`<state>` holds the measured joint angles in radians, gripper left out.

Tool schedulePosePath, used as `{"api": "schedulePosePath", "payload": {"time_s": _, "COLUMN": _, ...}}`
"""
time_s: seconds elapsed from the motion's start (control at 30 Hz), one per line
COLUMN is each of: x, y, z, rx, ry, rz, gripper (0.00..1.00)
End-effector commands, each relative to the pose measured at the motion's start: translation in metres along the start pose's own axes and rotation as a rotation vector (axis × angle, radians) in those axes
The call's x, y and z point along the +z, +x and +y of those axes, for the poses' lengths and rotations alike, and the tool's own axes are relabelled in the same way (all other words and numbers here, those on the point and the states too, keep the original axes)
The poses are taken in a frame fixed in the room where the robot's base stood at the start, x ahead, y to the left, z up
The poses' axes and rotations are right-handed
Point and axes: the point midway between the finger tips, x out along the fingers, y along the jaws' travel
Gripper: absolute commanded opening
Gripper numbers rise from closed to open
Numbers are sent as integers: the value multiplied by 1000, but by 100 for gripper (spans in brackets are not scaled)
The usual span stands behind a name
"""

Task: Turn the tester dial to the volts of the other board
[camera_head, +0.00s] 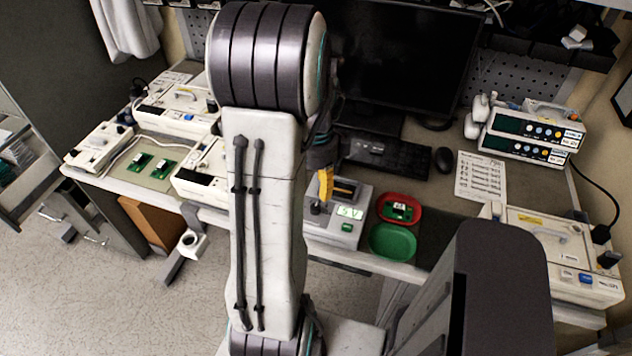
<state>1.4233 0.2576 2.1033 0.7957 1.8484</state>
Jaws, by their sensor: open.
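The tester (352,229) is a grey-white box at the bench's front edge, with a lit display (349,212) that seems to read 5 V. Its dark dial (317,208) stands at its left side, partly hidden by my arm. My gripper (326,187) shows as a yellow finger just above the dial; it is open, and I cannot tell whether it touches the dial. A green board with a white label (401,206) lies in the red tray (384,200). Two more green boards (140,162) (163,168) lie on the bench at left.
An empty green tray (393,242) sits in front of the red one. White pumps stand at left (190,105) and right (555,245). A keyboard (388,157), mouse (444,160) and printed sheet (480,176) lie behind. My arm hides the middle-left bench.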

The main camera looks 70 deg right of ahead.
Motion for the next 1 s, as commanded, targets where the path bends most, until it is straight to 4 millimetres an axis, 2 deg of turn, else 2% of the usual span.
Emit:
{"api": "schedulePosePath", "payload": {"time_s": 0.47, "x": 1, "y": 5, "z": -3, "rx": -15, "ry": -164, "rz": -3, "gripper": 40}}
{"api": "schedulePosePath", "payload": {"time_s": 1.0, "x": 1, "y": 57, "z": -4, "rx": -13, "ry": -164, "rz": -3, "gripper": 40}}
